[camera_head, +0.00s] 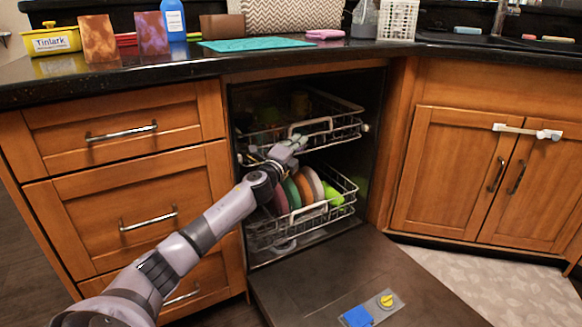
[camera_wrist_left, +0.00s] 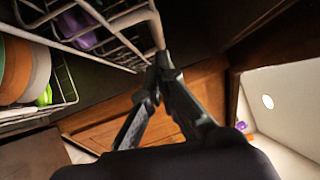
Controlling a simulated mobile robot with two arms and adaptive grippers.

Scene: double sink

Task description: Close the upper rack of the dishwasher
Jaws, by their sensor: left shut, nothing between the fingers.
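The dishwasher stands open with its dark door (camera_head: 330,280) folded down. The upper rack (camera_head: 345,124) is a wire basket pulled partly forward, with a pale front handle and dim dishes inside. My left gripper (camera_head: 300,140) is shut and empty at the front of the upper rack, just below its handle. In the left wrist view, the shut fingertips (camera_wrist_left: 162,66) are right beside the rack's front wires (camera_wrist_left: 128,20); I cannot tell whether they touch. My right gripper is not in view.
The lower rack (camera_head: 262,238) is also pulled partly out and holds several coloured plates (camera_head: 292,192) and a green item. A blue and yellow item (camera_head: 358,317) lies on the door. Drawers (camera_head: 115,185) stand left, a cabinet (camera_head: 470,180) right, and a cluttered counter (camera_head: 220,62) above.

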